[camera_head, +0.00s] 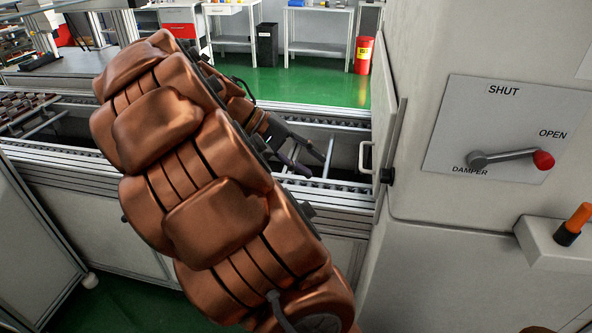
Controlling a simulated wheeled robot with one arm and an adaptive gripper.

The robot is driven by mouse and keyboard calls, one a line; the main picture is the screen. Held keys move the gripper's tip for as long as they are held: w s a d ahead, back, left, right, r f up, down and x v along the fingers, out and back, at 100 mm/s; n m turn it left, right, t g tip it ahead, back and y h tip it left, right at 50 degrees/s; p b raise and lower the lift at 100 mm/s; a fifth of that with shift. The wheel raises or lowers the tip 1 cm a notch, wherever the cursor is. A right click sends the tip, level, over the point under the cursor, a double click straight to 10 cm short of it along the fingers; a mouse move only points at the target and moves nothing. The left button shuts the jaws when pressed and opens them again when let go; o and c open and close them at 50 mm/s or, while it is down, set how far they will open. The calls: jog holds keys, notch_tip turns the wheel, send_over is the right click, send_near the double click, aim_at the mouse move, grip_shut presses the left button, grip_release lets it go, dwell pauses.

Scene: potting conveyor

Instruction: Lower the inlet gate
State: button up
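A pale U-shaped handle (364,157) is at the left side of the grey cabinet, above the conveyor. It appears to belong to the inlet gate, whose panel I see nearly edge-on as a thin upright strip (394,135). How high the gate stands is hard to tell from this angle. My gripper (314,164) is over the conveyor, left of the handle and apart from it. Its two dark fingers look spread, with nothing between them.
The conveyor (342,193) runs across behind my arm, with metal side rails. On the cabinet (430,225) a damper lever (512,157) with a red knob points toward OPEN. An orange-and-black handle (573,225) stands on a ledge at right. Green floor and benches lie beyond.

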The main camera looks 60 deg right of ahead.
jog(key=shift+n+t, duration=0.8)
jog(key=shift+s+a+f+p, duration=0.15)
jog(key=shift+a+p, duration=0.15)
jog(key=shift+a, duration=0.95)
jog(key=shift+s+a+f+p, duration=0.1)
jog(key=shift+a+p, duration=0.2)
jog(key=shift+a, duration=0.95)
